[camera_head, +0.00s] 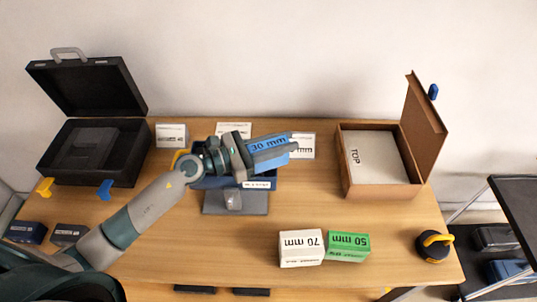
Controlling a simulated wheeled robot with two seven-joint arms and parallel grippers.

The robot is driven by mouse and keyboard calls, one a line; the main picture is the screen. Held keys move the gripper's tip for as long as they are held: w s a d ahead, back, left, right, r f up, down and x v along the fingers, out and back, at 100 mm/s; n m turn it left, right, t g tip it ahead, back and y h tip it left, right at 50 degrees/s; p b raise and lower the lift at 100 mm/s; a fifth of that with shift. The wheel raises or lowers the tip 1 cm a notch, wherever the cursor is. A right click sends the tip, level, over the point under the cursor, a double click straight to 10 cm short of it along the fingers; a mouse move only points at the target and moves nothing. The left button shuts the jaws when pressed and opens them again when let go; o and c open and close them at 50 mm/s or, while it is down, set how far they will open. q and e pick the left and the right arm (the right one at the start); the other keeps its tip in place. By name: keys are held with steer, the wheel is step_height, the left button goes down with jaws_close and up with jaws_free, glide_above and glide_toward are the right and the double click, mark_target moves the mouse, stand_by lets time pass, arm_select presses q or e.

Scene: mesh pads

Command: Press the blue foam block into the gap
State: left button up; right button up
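The blue foam block (267,145), marked "30 mm", is held above the middle of the table. My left gripper (268,154) is shut on it, its fingers across the block's near side. The arm reaches in from the lower left. A dark blue bin (258,183) with a white label stands below and behind the gripper, partly hidden by it. An open brown box (379,191) at the right holds a pale piece (376,160) marked "TOP". I cannot tell which opening is the gap. My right gripper is not in view.
White "70 mm" (301,248) and green "50 mm" (347,246) blocks sit side by side at the front. An open black case (57,145) stands at the left. A black and yellow tape measure (433,246) lies front right. Small labelled white boxes (171,136) line the back.

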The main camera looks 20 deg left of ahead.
arm_select(q)
steer(key=shift+r, duration=0.1)
jaws_close()
steer(key=shift+r, duration=0.5)
step_height(320, 180, up, 3)
steer(key=shift+r+p, duration=0.2)
steer(key=shift+p, duration=0.2)
steer(key=s+d+r+p, duration=0.1)
steer(key=s+d+r, duration=0.1)
steer(key=d, duration=0.3)
steer(key=s+d+r, duration=0.2)
steer(key=d+r, duration=0.2)
steer(key=d, duration=0.1)
steer(key=shift+s+d+r+p, duration=0.25)
steer(key=shift+s+d+p, duration=0.05)
steer(key=shift+d+p, duration=0.1)
